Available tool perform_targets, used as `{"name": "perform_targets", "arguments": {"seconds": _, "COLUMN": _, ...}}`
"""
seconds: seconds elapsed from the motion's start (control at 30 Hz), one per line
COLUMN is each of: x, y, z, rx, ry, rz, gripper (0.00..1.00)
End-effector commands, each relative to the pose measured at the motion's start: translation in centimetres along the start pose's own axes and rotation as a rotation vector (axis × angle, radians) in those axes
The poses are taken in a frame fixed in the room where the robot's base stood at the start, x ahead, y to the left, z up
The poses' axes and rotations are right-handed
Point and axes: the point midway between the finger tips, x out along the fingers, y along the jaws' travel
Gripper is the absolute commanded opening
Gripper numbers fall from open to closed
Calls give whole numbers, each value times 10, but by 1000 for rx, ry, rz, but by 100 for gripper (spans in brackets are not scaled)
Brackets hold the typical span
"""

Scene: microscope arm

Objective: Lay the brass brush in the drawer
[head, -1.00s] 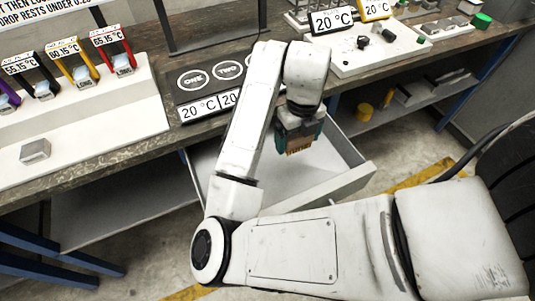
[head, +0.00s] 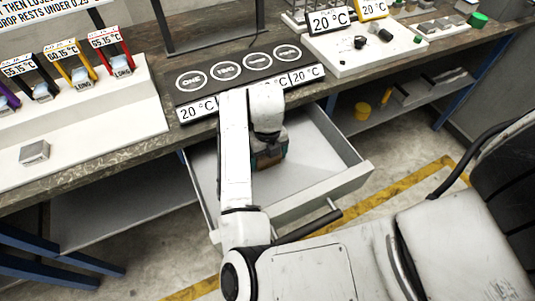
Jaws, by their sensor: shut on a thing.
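The white drawer (head: 328,187) is pulled out under the workbench, and its floor shows bare to the right of my arm. My arm hides the drawer's left part. I cannot tell whether the brush touches the drawer floor.
The workbench (head: 130,160) carries a dark mat (head: 238,70) with labelled circles and 20 °C displays behind the drawer. A white rack with coloured tags stands at left, with a small metal block (head: 34,152). A yellow cylinder (head: 362,111) sits on the right lower shelf.

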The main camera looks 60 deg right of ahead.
Motion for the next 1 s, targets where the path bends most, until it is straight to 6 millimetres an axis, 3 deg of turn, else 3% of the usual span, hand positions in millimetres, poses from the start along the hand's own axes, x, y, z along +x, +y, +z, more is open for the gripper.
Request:
{"name": "perform_targets", "arguments": {"seconds": 0.27, "x": 4, "y": 0, "z": 0, "rx": 1, "ry": 0, "rz": 1, "gripper": 61}}
{"name": "perform_targets", "arguments": {"seconds": 0.3, "x": 3, "y": 0, "z": 0, "rx": 0, "ry": 0, "rz": 1, "gripper": 93}}
{"name": "perform_targets", "arguments": {"seconds": 0.37, "x": 2, "y": 0, "z": 0, "rx": 0, "ry": 0, "rz": 0, "gripper": 99}}
{"name": "perform_targets", "arguments": {"seconds": 0.73, "x": -4, "y": 0, "z": 0, "rx": 1, "ry": -1, "rz": 0, "gripper": 100}}
{"name": "perform_targets", "arguments": {"seconds": 1.0, "x": -52, "y": 0, "z": 1, "rx": 4, "ry": -4, "rz": 3, "gripper": 100}}
